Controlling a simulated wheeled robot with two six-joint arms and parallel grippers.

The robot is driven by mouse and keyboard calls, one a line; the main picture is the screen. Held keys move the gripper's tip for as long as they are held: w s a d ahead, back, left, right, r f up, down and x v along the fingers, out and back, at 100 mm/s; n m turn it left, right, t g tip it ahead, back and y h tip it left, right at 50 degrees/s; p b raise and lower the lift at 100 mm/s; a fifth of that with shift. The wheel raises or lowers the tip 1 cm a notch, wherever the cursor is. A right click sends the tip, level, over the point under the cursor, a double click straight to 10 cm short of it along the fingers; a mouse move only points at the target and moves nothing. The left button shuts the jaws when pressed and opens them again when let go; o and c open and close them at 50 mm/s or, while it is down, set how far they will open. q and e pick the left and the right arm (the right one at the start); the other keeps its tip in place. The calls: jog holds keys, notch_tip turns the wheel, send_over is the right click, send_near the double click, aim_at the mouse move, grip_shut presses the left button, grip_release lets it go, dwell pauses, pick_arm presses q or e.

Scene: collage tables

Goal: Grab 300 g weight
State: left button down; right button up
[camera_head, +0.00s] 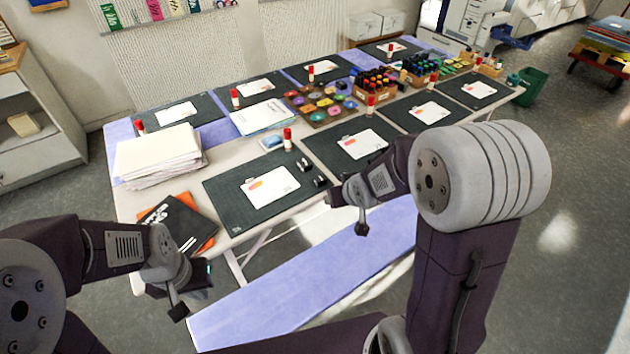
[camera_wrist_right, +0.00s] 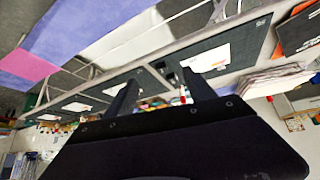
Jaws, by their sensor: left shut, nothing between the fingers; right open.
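Two small dark objects, which look like weights, sit at the right edge of the near dark mat: one (camera_head: 304,164) and a nearer one (camera_head: 320,180). No marking on them is readable, so I cannot tell which is 300 g. My right gripper (camera_head: 346,212) is just right of and nearer than them, in front of the table edge; its arm partly hides it. In the right wrist view its two fingers (camera_wrist_right: 156,84) are apart with nothing held. My left gripper (camera_head: 187,290) is shut and empty, at the lower left, off the table's near side.
The near mat (camera_head: 222,196) holds a white card (camera_head: 270,186). A red-capped glue stick (camera_head: 287,138) stands behind. Paper stacks (camera_head: 158,155) and a black book (camera_head: 180,222) lie left. Marker crates (camera_head: 374,84) stand farther back. A purple bench (camera_head: 300,290) runs along the front.

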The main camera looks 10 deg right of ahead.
jog(key=w+f+n+t+b, duration=0.1)
jog(key=w+f+t+b, duration=0.15)
jog(key=w, duration=0.45)
jog(key=n+t+y+b, duration=0.1)
jog(key=t+y+b, duration=0.2)
jog(key=b, duration=0.5)
send_near(323, 181)
notch_tip(323, 181, up, 3)
jog(key=a, duration=0.1)
jog(key=shift+t+y, duration=0.25)
jog(key=shift+y, duration=0.05)
jog(key=w+f, duration=0.1)
jog(key=f, duration=0.1)
jog(key=w+f+b, duration=0.2)
jog(key=w+f, duration=0.1)
jog(key=shift+f, duration=0.35)
jog(key=shift+b+x, duration=0.45)
jog(key=shift+x, duration=2.35)
jog(key=shift+r, duration=0.25)
jog(key=c, duration=0.3)
grip_shut()
